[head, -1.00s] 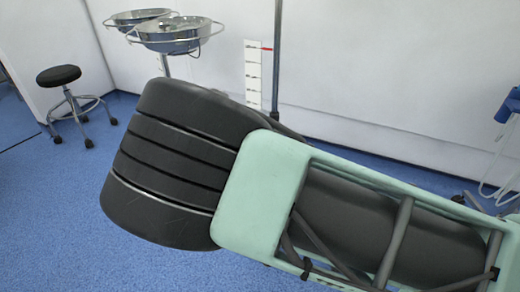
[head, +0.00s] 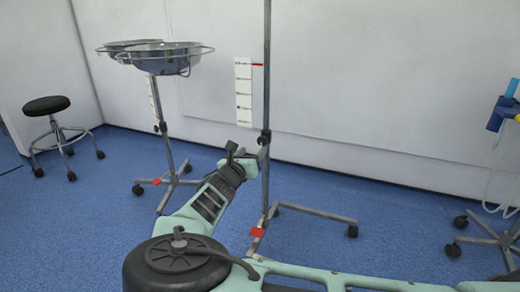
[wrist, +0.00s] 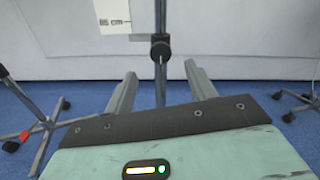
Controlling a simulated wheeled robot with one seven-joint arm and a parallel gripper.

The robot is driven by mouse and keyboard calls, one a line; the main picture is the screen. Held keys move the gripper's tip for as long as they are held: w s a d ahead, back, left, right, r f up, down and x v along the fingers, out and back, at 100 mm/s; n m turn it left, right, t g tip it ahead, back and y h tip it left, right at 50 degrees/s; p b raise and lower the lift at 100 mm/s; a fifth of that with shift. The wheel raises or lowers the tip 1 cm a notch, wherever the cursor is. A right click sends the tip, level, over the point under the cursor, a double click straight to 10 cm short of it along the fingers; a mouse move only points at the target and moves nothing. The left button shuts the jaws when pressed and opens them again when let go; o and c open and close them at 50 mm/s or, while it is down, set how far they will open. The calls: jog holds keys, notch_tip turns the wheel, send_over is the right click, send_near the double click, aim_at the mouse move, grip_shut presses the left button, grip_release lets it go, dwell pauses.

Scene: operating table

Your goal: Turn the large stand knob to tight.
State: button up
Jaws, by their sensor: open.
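The black knob (head: 264,137) sits on the grey pole (head: 267,70) of a tall stand, at the height where the pole thickens. In the wrist view the knob (wrist: 160,50) is a dark round shape, with a small pale mark at its lower side. My gripper (head: 246,152) is just in front of the pole, slightly below the knob. In the wrist view my gripper (wrist: 161,72) is open, one finger on each side of the pole, with nothing between the fingertips but the view of the knob and pole beyond. I cannot tell the exact distance to the knob.
A white marked card (head: 243,92) is beside the pole, with a red pointer (head: 257,65) at its top. A basin stand (head: 168,150) is to the left, a stool (head: 47,106) farther left. Another wheeled stand (head: 490,235) is at right. A wall is behind.

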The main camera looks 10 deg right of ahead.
aim_at(261, 141)
jog(key=b+x, duration=0.2)
jog(key=x, duration=0.4)
jog(key=shift+d+f, duration=0.15)
jog(key=shift+b+x, duration=0.3)
jog(key=shift+x, duration=0.5)
jog(key=shift+w, duration=0.1)
jog(key=c, duration=1)
